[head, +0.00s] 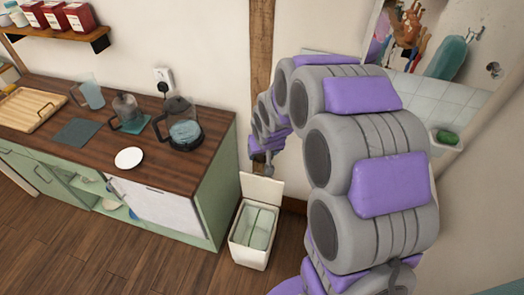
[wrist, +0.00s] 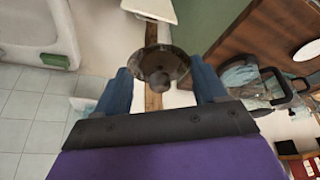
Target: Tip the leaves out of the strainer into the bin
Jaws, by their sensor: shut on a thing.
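My gripper (wrist: 162,72) is shut on a round, dark, metallic piece with a knob in its middle, which I take to be the strainer (wrist: 178,62). It sits between the two blue fingers in the wrist view. Whether leaves are in it cannot be seen. In the head view my gripper (head: 262,158) is small and far off, above the back of the bin, and the strainer is hard to make out there. The white bin (head: 247,252) stands on the floor with its lid (head: 262,188) raised at the back and a pale liner inside.
The wooden-topped green counter (head: 215,150) stands left of the bin. On it are a glass coffee pot (head: 183,130), a smaller glass pot (head: 127,110), a clear jug (head: 90,93), a white plate (head: 129,158) and a wooden tray (head: 20,108). A wooden post (head: 262,60) rises behind my gripper.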

